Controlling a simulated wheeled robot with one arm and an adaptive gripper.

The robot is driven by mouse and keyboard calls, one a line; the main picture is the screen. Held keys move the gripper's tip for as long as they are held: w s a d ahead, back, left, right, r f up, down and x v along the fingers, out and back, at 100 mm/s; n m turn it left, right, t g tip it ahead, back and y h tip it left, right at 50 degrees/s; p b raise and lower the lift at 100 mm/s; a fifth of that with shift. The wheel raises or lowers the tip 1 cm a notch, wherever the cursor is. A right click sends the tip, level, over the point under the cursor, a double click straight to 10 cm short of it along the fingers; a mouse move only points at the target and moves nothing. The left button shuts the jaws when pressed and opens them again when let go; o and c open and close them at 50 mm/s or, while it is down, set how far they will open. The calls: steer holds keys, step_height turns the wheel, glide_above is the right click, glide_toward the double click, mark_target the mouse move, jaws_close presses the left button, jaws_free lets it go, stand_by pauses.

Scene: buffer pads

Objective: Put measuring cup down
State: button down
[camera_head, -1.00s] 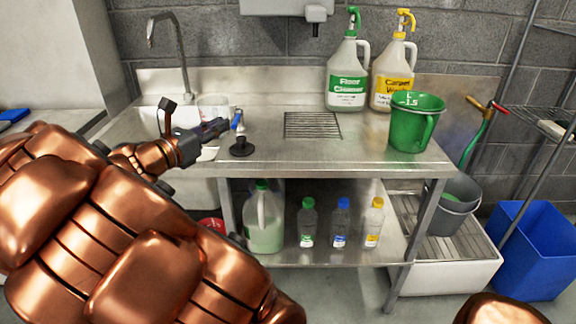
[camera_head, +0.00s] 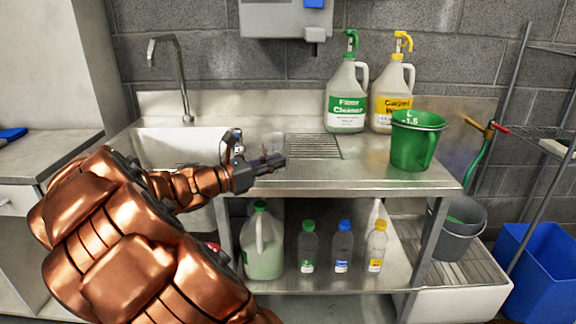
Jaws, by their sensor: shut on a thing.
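The clear measuring cup (camera_head: 272,146) shows just behind the tip of my gripper (camera_head: 272,165), over the steel counter left of the drain grate. My gripper is shut on it. The dark fingers hide its lower part, so I cannot tell whether its base touches the counter (camera_head: 370,176).
The sink (camera_head: 180,150) is at left. The front middle counter is clear.

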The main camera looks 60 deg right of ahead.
steer(key=d, duration=0.8)
steer(key=shift+s+f, duration=0.1)
steer(key=shift+f, duration=0.25)
steer(key=shift+f+b, duration=0.7)
steer(key=shift+f, duration=1)
steer(key=shift+f, duration=0.2)
steer(key=c, duration=1.2)
jaws_free()
steer(key=shift+w+a+r, duration=0.2)
steer(key=shift+a, duration=0.05)
steer(key=p+v, duration=0.1)
steer(key=v, duration=1)
steer(key=shift+w+a+f, duration=0.15)
steer(key=shift+a, duration=0.15)
